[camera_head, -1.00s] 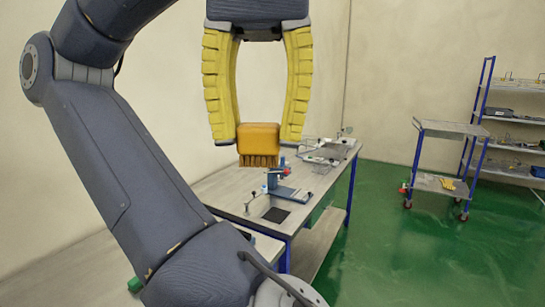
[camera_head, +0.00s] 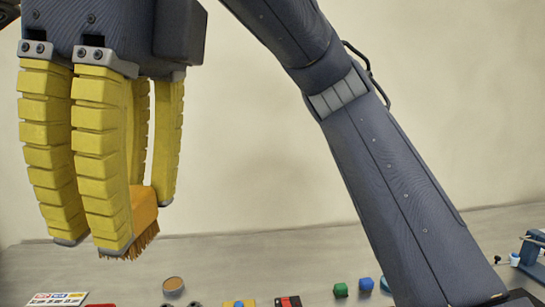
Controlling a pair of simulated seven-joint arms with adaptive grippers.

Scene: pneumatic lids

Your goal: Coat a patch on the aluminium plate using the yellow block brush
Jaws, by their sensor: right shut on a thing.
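My right gripper (camera_head: 130,225), with thick ribbed yellow fingers, hangs at the left of the head view. It is shut on the yellow block brush (camera_head: 146,208), whose orange-yellow block shows between the fingers, with brown bristles pointing down. The fingers hide much of the block. The brush appears in front of the table's back part; I cannot tell its height above the top. I cannot make out the aluminium plate in this view. My left gripper is not in view.
A blue device (camera_head: 531,258) stands at the far right. A plain wall rises behind.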

